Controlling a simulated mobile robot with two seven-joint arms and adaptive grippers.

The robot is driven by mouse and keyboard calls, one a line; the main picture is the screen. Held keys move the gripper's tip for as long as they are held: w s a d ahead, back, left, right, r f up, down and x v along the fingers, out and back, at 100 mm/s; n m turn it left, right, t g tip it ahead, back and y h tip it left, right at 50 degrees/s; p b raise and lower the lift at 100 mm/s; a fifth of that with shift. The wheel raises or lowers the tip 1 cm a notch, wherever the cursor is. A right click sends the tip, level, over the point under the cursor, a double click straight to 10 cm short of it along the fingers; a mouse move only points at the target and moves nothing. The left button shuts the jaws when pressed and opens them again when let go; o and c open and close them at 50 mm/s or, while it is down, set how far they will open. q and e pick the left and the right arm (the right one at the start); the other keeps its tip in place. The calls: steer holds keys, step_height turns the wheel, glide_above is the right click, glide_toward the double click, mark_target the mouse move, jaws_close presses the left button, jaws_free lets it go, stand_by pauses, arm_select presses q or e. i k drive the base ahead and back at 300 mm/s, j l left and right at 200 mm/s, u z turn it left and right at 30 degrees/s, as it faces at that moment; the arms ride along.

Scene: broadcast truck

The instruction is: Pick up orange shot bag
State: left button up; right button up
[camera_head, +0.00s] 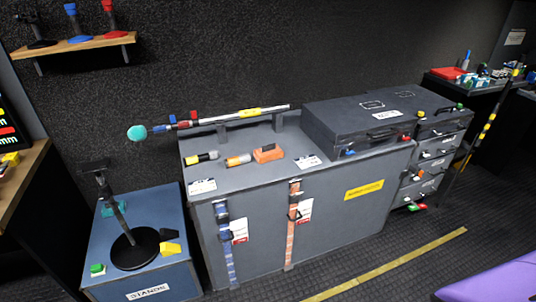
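An orange, block-shaped bag (267,153), which looks like the orange shot bag, lies on top of the large grey case (235,180). It sits right of a dark cylinder with an orange band (238,160) and in front of the raised boom pole (225,116). Nothing covers it from this side. Neither of my grippers is in view.
A black hinged case (345,122) stands on the right of the grey case top. A second yellow-banded cylinder (202,158) lies left. A blue box (105,262) carries a black stand (130,246). Drawers (437,145) stand right. A yellow floor strip (400,262) crosses open dark floor.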

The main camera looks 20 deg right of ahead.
mark_target(271, 152)
steer(key=i+l+z, duration=0.3)
steer(key=i+l, duration=0.45)
steer(key=i, duration=0.05)
